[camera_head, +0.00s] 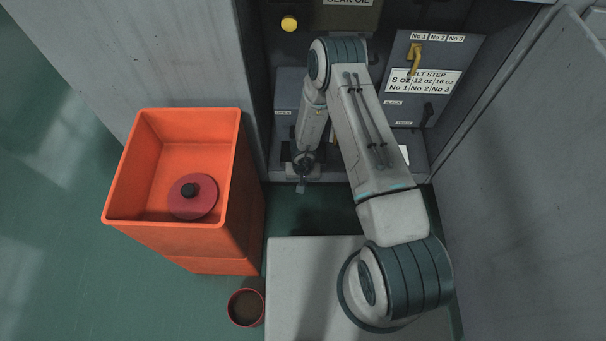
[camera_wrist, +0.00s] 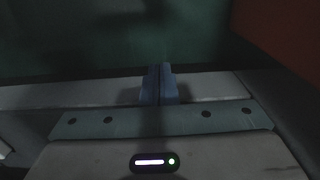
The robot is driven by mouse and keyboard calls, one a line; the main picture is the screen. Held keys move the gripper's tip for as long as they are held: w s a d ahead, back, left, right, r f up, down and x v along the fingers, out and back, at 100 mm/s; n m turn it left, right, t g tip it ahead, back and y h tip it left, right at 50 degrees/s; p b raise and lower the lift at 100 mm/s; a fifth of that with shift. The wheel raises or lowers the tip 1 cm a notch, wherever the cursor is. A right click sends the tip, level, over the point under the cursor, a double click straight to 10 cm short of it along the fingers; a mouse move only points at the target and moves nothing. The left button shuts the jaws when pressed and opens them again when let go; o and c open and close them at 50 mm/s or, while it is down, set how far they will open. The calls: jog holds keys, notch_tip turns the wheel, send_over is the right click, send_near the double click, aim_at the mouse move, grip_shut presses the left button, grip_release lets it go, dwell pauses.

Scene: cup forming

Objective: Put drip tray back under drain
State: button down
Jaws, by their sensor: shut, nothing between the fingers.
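My gripper (camera_head: 302,186) points down at the front edge of the open machine cabinet, in the lower left of its opening. In the wrist view my gripper's two blue-grey fingertips (camera_wrist: 159,84) are together, with nothing between them. Below them are a pale ledge (camera_wrist: 215,86) and a dark green floor. I cannot make out a drip tray or a drain for certain; my arm covers part of the cabinet. A small round red-rimmed container (camera_head: 246,307) with a dark brown inside stands on the floor, well apart from my gripper.
A tall orange bin (camera_head: 119,190) stands left of the cabinet, with a red round lid (camera_head: 194,205) with a black knob inside it. A panel with yellow handle (camera_head: 414,58) and labels is at the cabinet's right. A grey door or wall (camera_head: 530,190) bounds the right.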

jog(key=shift+w+b, duration=0.3)
jog(key=shift+w, duration=0.75)
jog(key=shift+w+p, duration=0.8)
jog(key=shift+w, duration=0.15)
jog(key=shift+w+d, duration=0.2)
jog(key=shift+d, duration=0.05)
jog(key=shift+a, duration=0.1)
jog(key=shift+s+a, duration=0.1)
